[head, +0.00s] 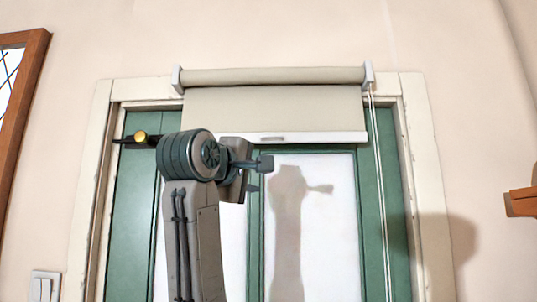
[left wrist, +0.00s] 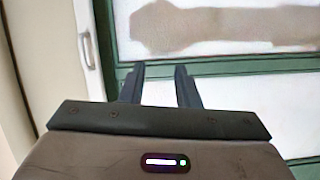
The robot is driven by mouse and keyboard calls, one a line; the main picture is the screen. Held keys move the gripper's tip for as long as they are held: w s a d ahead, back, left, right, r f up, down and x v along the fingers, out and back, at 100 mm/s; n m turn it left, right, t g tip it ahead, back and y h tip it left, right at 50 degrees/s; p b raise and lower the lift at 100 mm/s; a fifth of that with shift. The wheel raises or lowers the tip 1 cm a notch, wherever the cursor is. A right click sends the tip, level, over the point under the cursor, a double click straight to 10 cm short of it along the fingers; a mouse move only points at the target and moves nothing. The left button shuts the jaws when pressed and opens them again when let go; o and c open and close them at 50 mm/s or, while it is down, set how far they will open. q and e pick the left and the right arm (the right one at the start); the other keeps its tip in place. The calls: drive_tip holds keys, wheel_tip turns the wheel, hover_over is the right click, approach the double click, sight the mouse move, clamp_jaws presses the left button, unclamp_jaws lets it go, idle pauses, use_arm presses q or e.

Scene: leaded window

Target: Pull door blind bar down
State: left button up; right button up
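A beige roller blind (head: 270,107) hangs at the top of the green door, only a short way unrolled. Its white bottom bar (head: 320,137) runs level across the door and carries a small grey handle (head: 272,139). In the left wrist view, which is turned sideways, the bar (left wrist: 103,85) and its handle (left wrist: 87,51) show at upper left. My left gripper (head: 258,174) is just below the bar, near the handle, and apart from it in the picture. The left wrist view shows its two fingers (left wrist: 159,70) spread and empty in front of the door. My right gripper is not in view.
The green door (head: 255,225) has white panes, with my arm's shadow on the right one. A pull cord (head: 379,190) hangs at the blind's right end. A cream frame (head: 425,180) surrounds the door. A light switch (head: 44,287) is at lower left, and a wooden ledge (head: 522,202) is at right.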

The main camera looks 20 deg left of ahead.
use_arm(q)
drive_tip(key=n+t, duration=0.1)
approach(271, 136)
drive_tip(key=s, duration=0.3)
drive_tip(key=shift+h, duration=0.3)
drive_tip(key=w+p, duration=0.2)
drive_tip(key=w, duration=0.1)
drive_tip(key=w+p, duration=0.2)
drive_tip(key=w, duration=0.1)
drive_tip(key=w+r+p, duration=0.1)
drive_tip(key=w+p, duration=0.1)
drive_tip(key=w, duration=0.1)
drive_tip(key=shift+w+d, duration=0.2)
drive_tip(key=shift+d, duration=0.1)
drive_tip(key=shift+w+f+p, duration=0.1)
drive_tip(key=shift+w+p, duration=0.4)
drive_tip(key=shift+w, duration=0.25)
clamp_jaws()
